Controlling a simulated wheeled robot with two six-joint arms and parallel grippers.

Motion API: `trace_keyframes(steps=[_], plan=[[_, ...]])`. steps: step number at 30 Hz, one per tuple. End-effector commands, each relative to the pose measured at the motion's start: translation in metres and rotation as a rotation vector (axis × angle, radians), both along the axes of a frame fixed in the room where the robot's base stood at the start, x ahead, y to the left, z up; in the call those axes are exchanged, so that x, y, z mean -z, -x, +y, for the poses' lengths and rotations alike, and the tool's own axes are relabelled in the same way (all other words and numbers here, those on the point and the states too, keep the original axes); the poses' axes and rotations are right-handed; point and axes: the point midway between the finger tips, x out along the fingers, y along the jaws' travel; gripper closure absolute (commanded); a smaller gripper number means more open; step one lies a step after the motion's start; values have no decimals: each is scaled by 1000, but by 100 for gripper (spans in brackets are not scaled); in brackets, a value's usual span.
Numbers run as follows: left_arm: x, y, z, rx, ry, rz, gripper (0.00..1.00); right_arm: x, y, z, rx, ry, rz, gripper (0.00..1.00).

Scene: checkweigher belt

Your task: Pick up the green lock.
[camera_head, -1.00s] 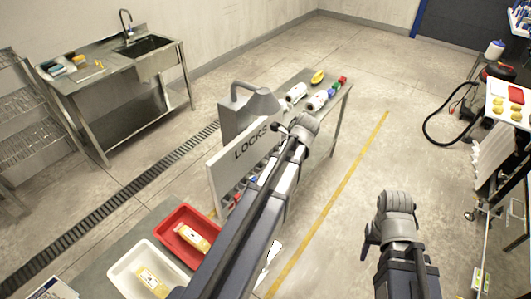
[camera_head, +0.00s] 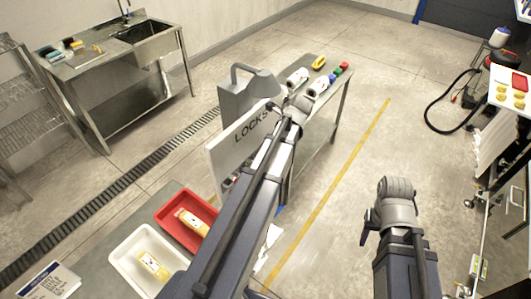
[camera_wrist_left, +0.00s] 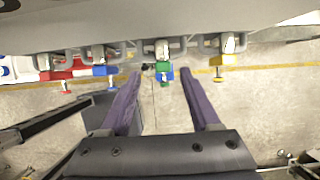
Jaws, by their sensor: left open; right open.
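The green lock (camera_wrist_left: 163,68) hangs from a hook in the left wrist view. Red (camera_wrist_left: 61,75), blue (camera_wrist_left: 104,70) and yellow (camera_wrist_left: 226,60) locks hang on the same rack. My left gripper (camera_wrist_left: 160,74) is open, its two purple fingers on either side of the green lock. I cannot tell whether they touch it. In the head view my left arm covers most of the area under the LOCKS board (camera_head: 238,140), and the green lock is hidden. My right gripper (camera_head: 366,238) is open, only partly visible, over the floor at right, far from the locks.
The board stands on a steel table (camera_head: 325,115) with rolls and small coloured items at its far end. A red tray (camera_head: 166,214) and a white tray (camera_head: 122,262), each with a yellow-labelled package, are at lower left. The floor right of the table is open.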

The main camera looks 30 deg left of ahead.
Motion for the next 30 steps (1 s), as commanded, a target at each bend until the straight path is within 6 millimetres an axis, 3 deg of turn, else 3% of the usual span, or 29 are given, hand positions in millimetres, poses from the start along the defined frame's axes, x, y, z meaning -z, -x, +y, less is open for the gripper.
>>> trace_keyframes(steps=[12, 21, 30], plan=[[48, -5, 9, -1, 0, 0, 37, 48, -1, 0, -15, 1, -1, 50], [48, -5, 11, 0, 0, 0, 37, 48, -1, 0, -15, 1, -1, 50], [48, -5, 11, 0, 0, 0, 71, 48, 0, 0, -15, 1, -1, 50]])
